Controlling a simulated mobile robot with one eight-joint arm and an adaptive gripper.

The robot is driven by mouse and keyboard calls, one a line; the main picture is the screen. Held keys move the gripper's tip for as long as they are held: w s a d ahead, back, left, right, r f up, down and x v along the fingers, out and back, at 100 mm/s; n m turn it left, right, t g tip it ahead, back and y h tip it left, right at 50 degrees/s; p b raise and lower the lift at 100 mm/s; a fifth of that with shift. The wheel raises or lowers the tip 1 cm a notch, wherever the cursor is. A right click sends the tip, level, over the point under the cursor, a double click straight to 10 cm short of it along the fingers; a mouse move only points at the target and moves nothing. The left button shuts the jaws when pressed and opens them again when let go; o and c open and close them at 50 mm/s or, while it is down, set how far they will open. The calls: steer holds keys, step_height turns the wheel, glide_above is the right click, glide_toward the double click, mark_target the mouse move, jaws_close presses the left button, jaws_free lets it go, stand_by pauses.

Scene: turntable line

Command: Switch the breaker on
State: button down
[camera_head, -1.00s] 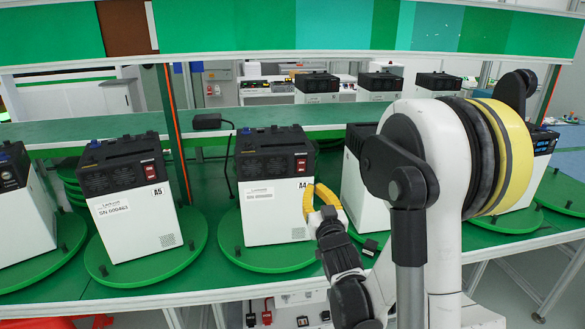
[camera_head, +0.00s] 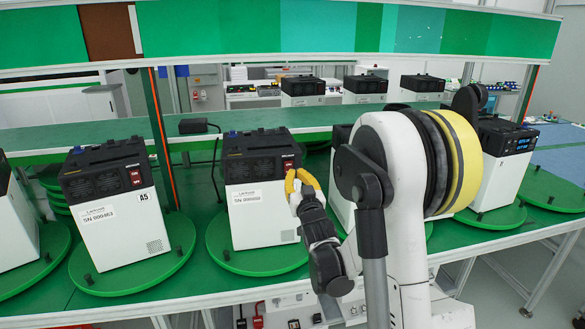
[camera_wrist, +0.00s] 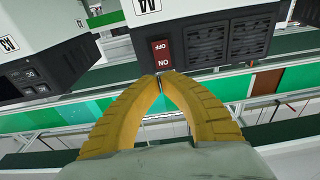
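The breaker is a red rocker switch marked ON and OFF (camera_wrist: 162,55), on the dark upper front of a black-and-white unit (camera_head: 262,215). In the head view the red switch (camera_head: 288,164) is small and close above my gripper. My gripper (camera_head: 297,175) has yellow curved fingers and is in front of the unit's upper right corner. In the wrist view, which shows the unit upside down, the fingertips (camera_wrist: 162,77) meet with nothing between them, right at the ON end of the switch. I cannot tell whether they touch it.
The unit stands on a green turntable (camera_head: 240,262). A similar unit labelled A5 (camera_head: 112,215) stands to the left with its own red switch. More units stand to the right, partly hidden by my arm. A green shelf edge (camera_head: 100,137) runs behind them.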

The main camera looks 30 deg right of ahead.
mark_target(290, 157)
steer(key=b+x, duration=0.1)
steer(key=x, duration=0.3)
steer(key=shift+w, duration=0.15)
steer(key=shift+w+d+r, duration=0.1)
steer(key=shift+w+d, duration=0.1)
steer(key=shift+w, duration=0.35)
steer(key=shift+w+d+r, duration=0.1)
steer(key=shift+w+r, duration=0.05)
steer(key=shift+w, duration=0.3)
